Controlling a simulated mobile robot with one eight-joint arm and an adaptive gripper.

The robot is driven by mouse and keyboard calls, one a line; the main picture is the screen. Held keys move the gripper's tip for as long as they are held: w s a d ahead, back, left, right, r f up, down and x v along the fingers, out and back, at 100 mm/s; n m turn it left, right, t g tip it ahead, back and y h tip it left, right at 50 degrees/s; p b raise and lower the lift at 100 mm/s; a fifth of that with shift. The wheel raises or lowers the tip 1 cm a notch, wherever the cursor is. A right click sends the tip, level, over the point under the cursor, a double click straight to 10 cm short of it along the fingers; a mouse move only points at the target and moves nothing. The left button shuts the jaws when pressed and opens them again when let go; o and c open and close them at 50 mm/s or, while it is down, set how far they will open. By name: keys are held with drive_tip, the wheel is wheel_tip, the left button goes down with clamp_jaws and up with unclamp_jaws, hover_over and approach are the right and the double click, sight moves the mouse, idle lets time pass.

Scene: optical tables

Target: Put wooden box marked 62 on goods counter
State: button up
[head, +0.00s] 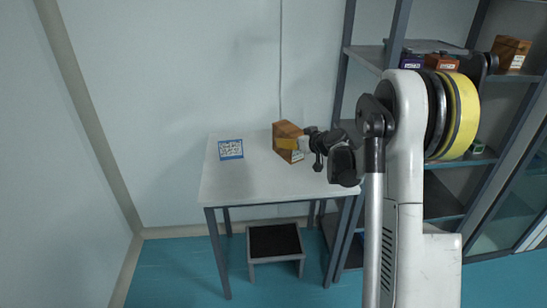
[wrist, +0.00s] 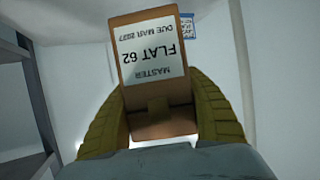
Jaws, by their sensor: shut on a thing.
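The wooden box marked 62 (head: 286,133) is orange-brown with a white label, and my gripper (head: 303,144) is at its right side over the white table in the head view. In the wrist view the box (wrist: 155,110) fills the middle; its label reads "MASTER FLAT 62" upside down. My gripper (wrist: 160,118) is shut on it, with a yellow-olive finger on each side. The white table, likely the goods counter (head: 240,183), stands against the wall. I cannot tell whether the box touches its top.
A blue-and-white marker card (head: 231,149) is on the table's left part. A grey step stool (head: 274,241) stands below. Grey shelving (head: 366,58) is at the right, with another wooden box (head: 511,53) up top. The table's front left is clear.

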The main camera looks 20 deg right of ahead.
drive_tip(key=w+d+f+h, duration=0.1)
drive_tip(key=w+d+f, duration=0.2)
drive_tip(key=d, duration=0.5)
drive_tip(key=w+d+f, duration=0.2)
drive_tip(key=w+d, duration=0.1)
drive_tip(key=d, duration=0.5)
drive_tip(key=shift+m, duration=0.4)
drive_tip(key=shift+w+a+f+b, duration=0.55)
drive_tip(key=shift+a+f+b, duration=0.05)
drive_tip(key=shift+a+f, duration=1.25)
drive_tip(key=shift+w+a+f+b, duration=0.55)
drive_tip(key=shift+a+f+b, duration=0.1)
drive_tip(key=shift+a+f, duration=1.2)
drive_tip(key=shift+w+a+f+b, duration=0.55)
drive_tip(key=shift+a+f+b, duration=0.05)
drive_tip(key=shift+a+f, duration=1.25)
drive_tip(key=shift+d, duration=0.1)
drive_tip(key=shift+f, duration=0.25)
drive_tip(key=o, duration=1.3)
drive_tip(key=shift+o, duration=0.5)
drive_tip(key=shift+r, duration=0.1)
